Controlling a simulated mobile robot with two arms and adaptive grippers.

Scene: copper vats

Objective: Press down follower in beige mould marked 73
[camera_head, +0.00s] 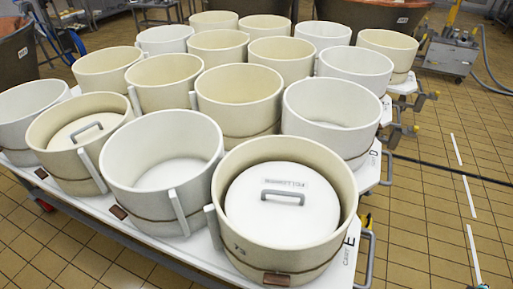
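The beige mould (230,262) marked 73 stands at the front right of the white cart, with a brown tag and band low on its wall. The white follower (275,222), a round disc with a grey handle (283,196) and upside-down lettering, lies inside it below the rim. A gap shows between the disc and the mould wall. I cannot tell how deep the follower sits. Neither of my grippers is in view.
Another beige mould (43,158) at the front left holds a similar follower (88,128). Between them stands an empty white mould (140,195). Several white and beige moulds crowd the cart (213,262) behind.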

